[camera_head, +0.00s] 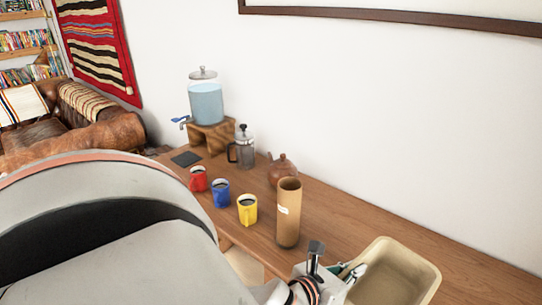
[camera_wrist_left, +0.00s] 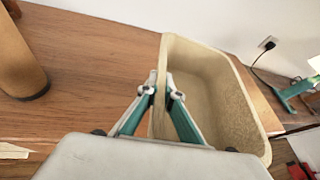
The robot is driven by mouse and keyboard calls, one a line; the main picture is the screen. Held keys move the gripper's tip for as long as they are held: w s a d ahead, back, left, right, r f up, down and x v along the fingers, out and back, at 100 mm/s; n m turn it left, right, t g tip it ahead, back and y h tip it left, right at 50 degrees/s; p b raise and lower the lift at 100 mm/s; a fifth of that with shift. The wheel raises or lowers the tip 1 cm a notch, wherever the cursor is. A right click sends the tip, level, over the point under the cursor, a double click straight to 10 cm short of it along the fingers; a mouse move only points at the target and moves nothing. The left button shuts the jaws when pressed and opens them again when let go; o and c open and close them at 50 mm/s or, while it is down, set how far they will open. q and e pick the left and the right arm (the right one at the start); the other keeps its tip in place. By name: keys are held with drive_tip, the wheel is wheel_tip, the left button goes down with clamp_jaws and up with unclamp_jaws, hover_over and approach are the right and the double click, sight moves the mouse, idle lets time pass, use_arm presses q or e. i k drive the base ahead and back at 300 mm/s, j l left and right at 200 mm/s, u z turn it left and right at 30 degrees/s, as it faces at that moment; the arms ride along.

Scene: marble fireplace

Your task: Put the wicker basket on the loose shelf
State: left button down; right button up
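A beige, open-topped basket (camera_head: 378,252) stands at the right end of the wooden table in the head view; it looks smooth, and I cannot make out a weave. It also fills the right middle of the left wrist view (camera_wrist_left: 240,107), and it is empty. My left gripper (camera_head: 349,271) is at the basket's left wall. In the left wrist view its teal fingers (camera_wrist_left: 161,93) straddle that wall, one inside and one outside, closed in on it. My right gripper is not in view. I cannot identify a loose shelf.
On the table (camera_head: 345,215) stand a tan cylinder (camera_head: 288,215), yellow (camera_head: 247,210), blue (camera_head: 220,193) and red (camera_head: 198,179) mugs, a brown teapot (camera_head: 281,172), a French press (camera_head: 244,150) and a water dispenser (camera_head: 206,102). The white wall (camera_head: 400,110) rises behind. A socket (camera_wrist_left: 267,43) has a cable.

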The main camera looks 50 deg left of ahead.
sight(256, 265)
drive_tip(key=k+j, duration=0.35)
drive_tip(key=j, duration=0.15)
drive_tip(key=k+j, duration=0.3)
drive_tip(key=j, duration=0.15)
drive_tip(key=k+j, duration=0.35)
drive_tip(key=j, duration=0.15)
drive_tip(key=k+j, duration=0.35)
drive_tip(key=j, duration=0.15)
drive_tip(key=k+j, duration=0.15)
drive_tip(key=j, duration=0.15)
drive_tip(key=k+j+z, duration=0.1)
drive_tip(key=j, duration=0.2)
drive_tip(key=i+j, duration=0.15)
drive_tip(key=i, duration=0.2)
